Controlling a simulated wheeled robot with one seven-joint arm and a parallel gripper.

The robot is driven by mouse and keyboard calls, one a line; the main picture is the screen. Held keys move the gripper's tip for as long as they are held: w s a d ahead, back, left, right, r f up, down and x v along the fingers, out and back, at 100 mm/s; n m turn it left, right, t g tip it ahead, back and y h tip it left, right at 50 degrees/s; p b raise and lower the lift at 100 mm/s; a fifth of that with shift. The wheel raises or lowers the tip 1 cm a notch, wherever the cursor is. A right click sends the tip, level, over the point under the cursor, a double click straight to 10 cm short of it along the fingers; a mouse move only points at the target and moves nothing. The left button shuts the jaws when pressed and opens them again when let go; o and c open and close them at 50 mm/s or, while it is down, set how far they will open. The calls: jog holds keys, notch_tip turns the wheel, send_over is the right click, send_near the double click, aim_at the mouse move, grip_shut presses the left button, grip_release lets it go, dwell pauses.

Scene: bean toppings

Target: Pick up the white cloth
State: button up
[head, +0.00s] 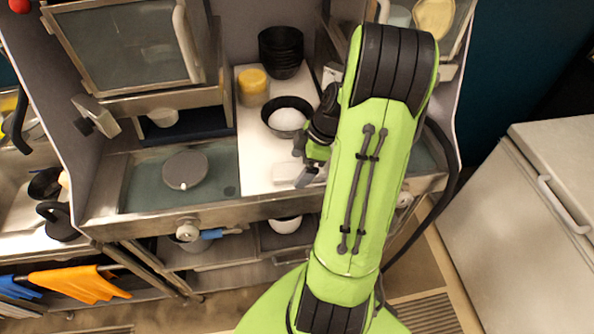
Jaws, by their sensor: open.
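A small pale, flat patch (287,172) lies on the white counter strip just left of my gripper. It may be the white cloth, but it is too small and too close in colour to the counter to be sure. My gripper (301,161) is low over the right part of this strip, beside the pale patch. Its jaws are open, and I see nothing held between them. My green arm hides the counter to the right and part of the gripper.
A black bowl (287,116) with a white rounded thing stands just behind the gripper. A grey round lid (186,170) lies left. Orange cloth (82,284) hangs lower left.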

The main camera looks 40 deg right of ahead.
aim_at(301, 168)
jog(key=c, duration=1.1)
notch_tip(301, 168, up, 10)
jog(key=shift+p, duration=0.75)
jog(key=shift+c, duration=0.2)
